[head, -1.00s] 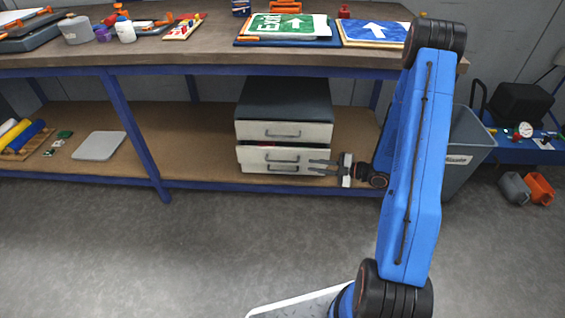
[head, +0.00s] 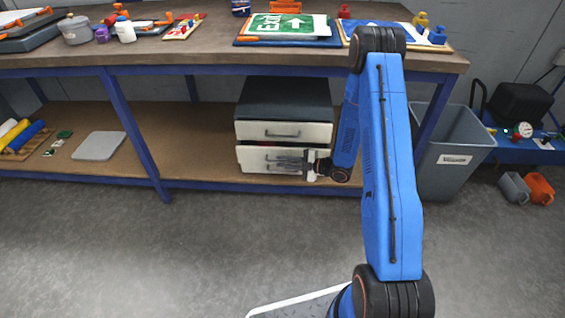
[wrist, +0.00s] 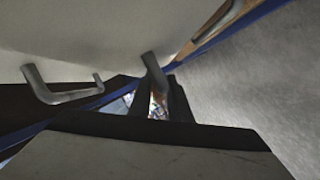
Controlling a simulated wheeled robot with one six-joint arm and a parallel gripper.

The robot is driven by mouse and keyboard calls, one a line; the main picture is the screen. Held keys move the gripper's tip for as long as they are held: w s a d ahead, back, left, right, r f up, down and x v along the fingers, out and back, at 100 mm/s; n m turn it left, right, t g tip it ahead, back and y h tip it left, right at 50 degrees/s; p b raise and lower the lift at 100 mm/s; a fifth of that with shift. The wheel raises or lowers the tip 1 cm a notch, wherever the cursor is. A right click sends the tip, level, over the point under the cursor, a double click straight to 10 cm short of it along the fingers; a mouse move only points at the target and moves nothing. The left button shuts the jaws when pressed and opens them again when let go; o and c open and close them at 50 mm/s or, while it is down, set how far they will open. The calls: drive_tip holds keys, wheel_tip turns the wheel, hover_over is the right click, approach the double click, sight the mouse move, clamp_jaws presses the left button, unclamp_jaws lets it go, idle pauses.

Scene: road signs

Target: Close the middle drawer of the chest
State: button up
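The chest (head: 285,100) stands on the lower shelf, with a dark top and pale drawer fronts with grey bar handles. The top drawer (head: 255,131) looks shut. Below it, a dark gap shows above the middle drawer (head: 248,156), whose front looks slightly forward. My gripper (head: 281,162) is at the chest's lower fronts, fingers pointing left, partly covering the middle drawer and its handle. In the wrist view a pale drawer front (wrist: 100,30) is very close, with two handles; contact cannot be told.
The workbench top (head: 200,50) overhangs the chest, and a blue table leg (head: 135,135) stands to its left. A grey bin (head: 450,160) is right of my arm. The shelf left of the chest is mostly bare, with a grey plate (head: 99,146). The floor in front is clear.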

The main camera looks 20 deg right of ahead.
sight(283, 154)
drive_tip(key=shift+w+a, duration=0.2)
drive_tip(key=shift+a, duration=0.1)
clamp_jaws()
drive_tip(key=shift+w+d, duration=0.25)
drive_tip(key=shift+w, duration=0.5)
drive_tip(key=shift+w+d, duration=0.25)
drive_tip(key=shift+w, duration=0.45)
drive_tip(key=shift+w+d, duration=0.25)
drive_tip(key=shift+w, duration=0.5)
unclamp_jaws()
drive_tip(key=v, duration=1.7)
drive_tip(key=shift+s+f, duration=0.2)
drive_tip(key=shift+s, duration=0.05)
drive_tip(key=shift+d, duration=0.2)
